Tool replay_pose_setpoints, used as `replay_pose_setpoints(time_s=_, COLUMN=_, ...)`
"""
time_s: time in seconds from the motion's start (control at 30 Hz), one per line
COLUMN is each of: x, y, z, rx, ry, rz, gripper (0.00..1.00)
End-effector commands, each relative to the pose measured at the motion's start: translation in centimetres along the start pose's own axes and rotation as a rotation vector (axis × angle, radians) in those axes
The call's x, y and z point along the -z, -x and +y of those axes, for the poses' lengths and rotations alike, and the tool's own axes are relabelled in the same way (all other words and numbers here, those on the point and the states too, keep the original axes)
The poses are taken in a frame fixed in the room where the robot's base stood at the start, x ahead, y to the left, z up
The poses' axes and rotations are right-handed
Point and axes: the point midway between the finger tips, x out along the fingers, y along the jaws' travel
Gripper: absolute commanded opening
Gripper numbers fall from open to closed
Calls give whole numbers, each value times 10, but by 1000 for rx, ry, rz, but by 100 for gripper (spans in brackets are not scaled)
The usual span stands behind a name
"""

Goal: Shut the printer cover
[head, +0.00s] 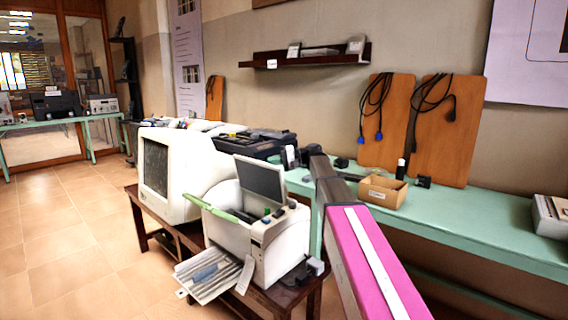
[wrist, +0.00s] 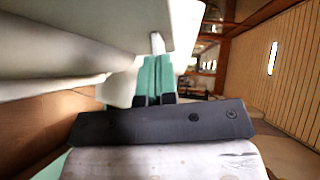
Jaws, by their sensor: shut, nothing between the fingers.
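The white printer (head: 262,238) stands on a low brown table in the head view. Its cover (head: 262,178), with a dark grey inner face, stands raised at the back, tilted open. In the wrist view my gripper (wrist: 154,62) has teal fingers close together, shut and empty. Its tips are near a large white surface (wrist: 90,25) with a small tab; I cannot tell whether they touch or which object this is.
A white monitor (head: 175,175) stands left of the printer. A paper tray (head: 208,274) sticks out in front. Behind runs a mint-green bench (head: 455,222) with a cardboard box (head: 383,191) and dark devices. The tiled floor (head: 70,235) at left is clear.

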Motion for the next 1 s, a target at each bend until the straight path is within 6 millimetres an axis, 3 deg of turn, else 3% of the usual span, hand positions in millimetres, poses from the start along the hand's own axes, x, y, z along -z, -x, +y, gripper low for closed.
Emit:
replay_pose_setpoints(time_s=0.47, x=-59, y=-55, z=-10, rx=-321, ry=323, rz=-2, gripper=0)
replay_pose_setpoints(time_s=1.0, x=-115, y=-111, z=22, rx=-681, ry=684, rz=-3, gripper=0)
